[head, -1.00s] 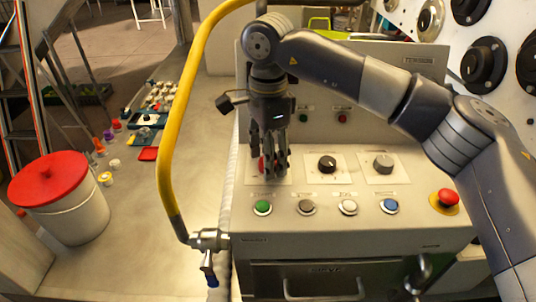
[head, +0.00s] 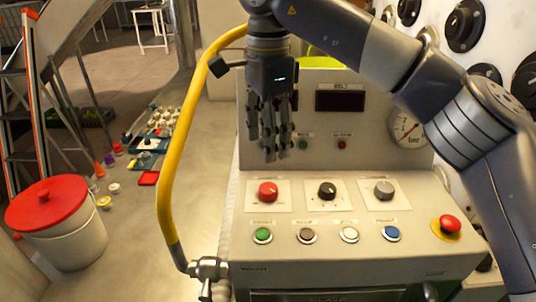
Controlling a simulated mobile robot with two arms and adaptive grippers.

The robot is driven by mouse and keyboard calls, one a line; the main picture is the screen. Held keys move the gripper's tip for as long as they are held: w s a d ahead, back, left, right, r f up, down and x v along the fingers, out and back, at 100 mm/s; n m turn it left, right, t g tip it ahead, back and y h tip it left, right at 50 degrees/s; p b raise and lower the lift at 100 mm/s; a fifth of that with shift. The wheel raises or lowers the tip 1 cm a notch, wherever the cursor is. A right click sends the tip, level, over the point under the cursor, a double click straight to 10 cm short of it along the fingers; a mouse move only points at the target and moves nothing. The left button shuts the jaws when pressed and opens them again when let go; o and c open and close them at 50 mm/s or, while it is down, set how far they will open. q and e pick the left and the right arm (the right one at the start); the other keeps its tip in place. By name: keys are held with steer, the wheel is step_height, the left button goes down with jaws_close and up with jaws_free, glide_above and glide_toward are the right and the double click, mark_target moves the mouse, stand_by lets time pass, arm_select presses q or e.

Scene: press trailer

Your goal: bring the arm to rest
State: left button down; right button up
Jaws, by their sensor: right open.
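My left gripper does not show.
The control panel (head: 460,262) carries several push buttons and a red emergency stop (head: 449,225). A yellow hose (head: 178,150) arches along its left side. A white bucket (head: 70,240) with a red lid stands at the left. A gauge (head: 407,130) sits behind my arm.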

steer(key=shift+r, duration=0.4)
